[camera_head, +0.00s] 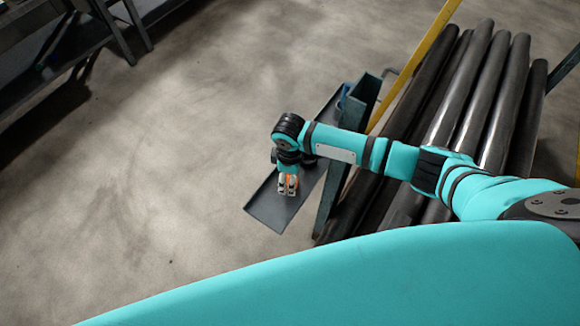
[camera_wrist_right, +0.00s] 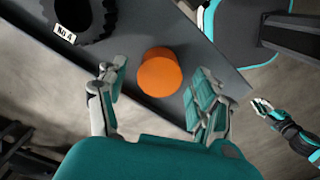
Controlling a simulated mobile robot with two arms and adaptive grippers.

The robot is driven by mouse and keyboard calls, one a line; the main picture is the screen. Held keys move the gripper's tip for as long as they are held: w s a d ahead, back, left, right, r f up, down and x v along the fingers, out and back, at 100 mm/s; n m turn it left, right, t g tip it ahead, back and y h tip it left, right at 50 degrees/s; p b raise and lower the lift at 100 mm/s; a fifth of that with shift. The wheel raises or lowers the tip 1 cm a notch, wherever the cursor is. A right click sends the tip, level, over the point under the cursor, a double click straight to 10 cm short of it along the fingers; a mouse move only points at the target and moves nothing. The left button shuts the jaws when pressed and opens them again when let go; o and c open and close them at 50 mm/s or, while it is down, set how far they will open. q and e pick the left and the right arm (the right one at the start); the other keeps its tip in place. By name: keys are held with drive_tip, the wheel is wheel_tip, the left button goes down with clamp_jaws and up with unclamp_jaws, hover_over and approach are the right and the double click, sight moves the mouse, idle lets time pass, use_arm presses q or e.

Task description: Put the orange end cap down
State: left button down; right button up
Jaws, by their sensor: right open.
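The orange end cap (camera_wrist_right: 159,72) is a short round piece in the right wrist view, resting on a dark grey shelf (camera_wrist_right: 225,70). My right gripper (camera_head: 287,187) is open, with one finger on each side of the cap and a visible gap at both sides. In the head view the gripper is over the shelf (camera_head: 265,208), and only a bit of orange (camera_head: 292,178) shows between its fingers. What seems to be my left gripper (camera_wrist_right: 263,106) shows small at the right of the right wrist view, too small to read.
A black ribbed round part (camera_wrist_right: 97,22) with a "No 4" label stands near the cap. In the head view, several grey rolls (camera_head: 492,100) lie in a rack with a yellow bar (camera_head: 418,60) beside the shelf. The concrete floor at left is clear up to a dark rack (camera_head: 60,60).

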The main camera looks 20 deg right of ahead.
wheel_tip(320, 180, up, 11)
drive_tip(key=b, duration=0.2)
idle(0.3)
